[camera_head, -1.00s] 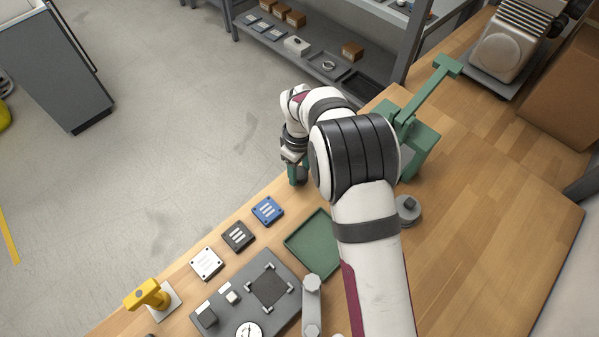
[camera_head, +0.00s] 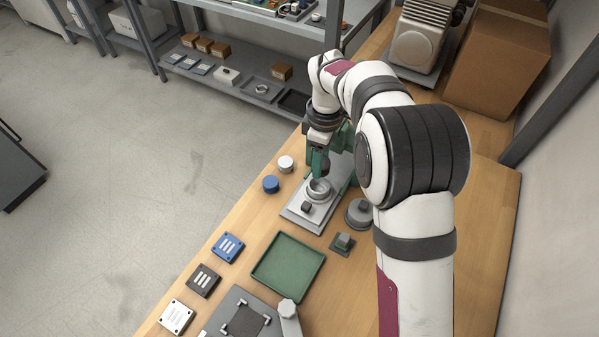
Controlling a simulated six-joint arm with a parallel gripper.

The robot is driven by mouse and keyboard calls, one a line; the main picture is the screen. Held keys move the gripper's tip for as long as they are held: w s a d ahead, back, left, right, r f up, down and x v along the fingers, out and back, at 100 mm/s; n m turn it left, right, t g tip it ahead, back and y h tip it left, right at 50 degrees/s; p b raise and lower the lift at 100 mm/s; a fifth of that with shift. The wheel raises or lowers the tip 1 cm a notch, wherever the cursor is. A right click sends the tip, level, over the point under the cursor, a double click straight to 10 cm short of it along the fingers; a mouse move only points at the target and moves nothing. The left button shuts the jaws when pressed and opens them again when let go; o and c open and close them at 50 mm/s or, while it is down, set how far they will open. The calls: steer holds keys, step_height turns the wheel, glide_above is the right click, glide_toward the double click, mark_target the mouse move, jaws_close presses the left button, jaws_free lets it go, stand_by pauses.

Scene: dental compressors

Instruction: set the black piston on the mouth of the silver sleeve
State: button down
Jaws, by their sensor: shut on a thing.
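My gripper (camera_head: 320,165) points down with green fingers, just above the silver sleeve (camera_head: 317,194). It is shut on a small dark thing at its fingertips, which I take to be the black piston; the fingers mostly hide it. The sleeve is a round, open-mouthed ring on a light grey base plate (camera_head: 296,214). The dark thing is at or just over the sleeve's mouth; I cannot tell whether they touch. A small dark block (camera_head: 306,207) is on the plate in front of the sleeve.
A blue cylinder (camera_head: 270,184) and a white cylinder (camera_head: 285,163) stand left of the plate. A grey round part (camera_head: 359,214) and a dark square block (camera_head: 342,242) are to its right. A green tray (camera_head: 262,268) lies in front. A green fixture stands behind my gripper.

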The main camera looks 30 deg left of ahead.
steer(key=shift+f, duration=2.4)
steer(key=shift+f, duration=0.9)
